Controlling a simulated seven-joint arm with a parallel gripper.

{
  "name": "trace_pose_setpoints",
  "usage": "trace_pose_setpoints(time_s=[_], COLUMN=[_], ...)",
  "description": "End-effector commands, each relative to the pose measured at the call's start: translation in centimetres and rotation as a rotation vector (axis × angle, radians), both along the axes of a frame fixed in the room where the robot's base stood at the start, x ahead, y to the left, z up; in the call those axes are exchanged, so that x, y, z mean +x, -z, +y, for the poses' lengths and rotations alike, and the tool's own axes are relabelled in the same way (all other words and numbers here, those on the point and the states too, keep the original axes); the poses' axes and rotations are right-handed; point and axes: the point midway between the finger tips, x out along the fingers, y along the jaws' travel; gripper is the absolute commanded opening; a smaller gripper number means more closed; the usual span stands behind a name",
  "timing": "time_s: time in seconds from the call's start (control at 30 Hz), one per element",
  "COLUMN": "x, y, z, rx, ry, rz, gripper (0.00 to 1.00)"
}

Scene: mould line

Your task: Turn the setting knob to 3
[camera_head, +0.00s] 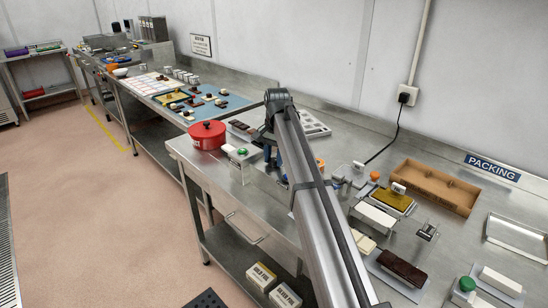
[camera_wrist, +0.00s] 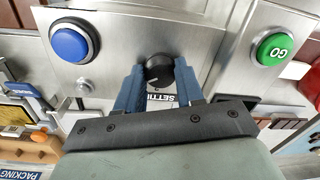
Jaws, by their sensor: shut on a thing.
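The setting knob (camera_wrist: 158,70) is black and round, on a metal panel (camera_wrist: 112,58) in the wrist view. A label reading "SETTI" (camera_wrist: 162,96), partly covered, sits beside it. The number the knob points to cannot be read. My gripper (camera_wrist: 160,84) has its two blue fingers on either side of the knob and is shut on it. In the head view my arm hides the knob, and only a bit of my blue gripper (camera_head: 269,150) shows beyond the arm.
A blue button (camera_wrist: 70,43) sits left of the knob, and a green GO button (camera_wrist: 276,50) right of it. In the head view a red pot (camera_head: 207,134) stands near the bench's front edge. A cardboard tray (camera_head: 437,187) lies at the right.

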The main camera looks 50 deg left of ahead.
Motion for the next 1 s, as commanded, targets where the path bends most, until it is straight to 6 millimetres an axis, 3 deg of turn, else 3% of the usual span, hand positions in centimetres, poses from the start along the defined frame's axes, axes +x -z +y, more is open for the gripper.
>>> trace_pose_setpoints(time_s=[0.3, 0.33, 0.6, 0.87, 1.0], x=[-0.1, -0.1, 0.0, 0.0, 0.1], y=[0.0, 0.0, 0.0, -0.1, -1.2], z=[0.0, 0.0, 0.0, 0.0, 0.0], rx=[0.000, 0.000, 0.000, 0.000, 0.001], ry=[0.002, 0.002, 0.001, 0.001, 0.001], rz=[0.000, 0.000, 0.000, 0.000, -0.001], gripper=[0.07, 0.38, 0.63, 0.63, 0.63])
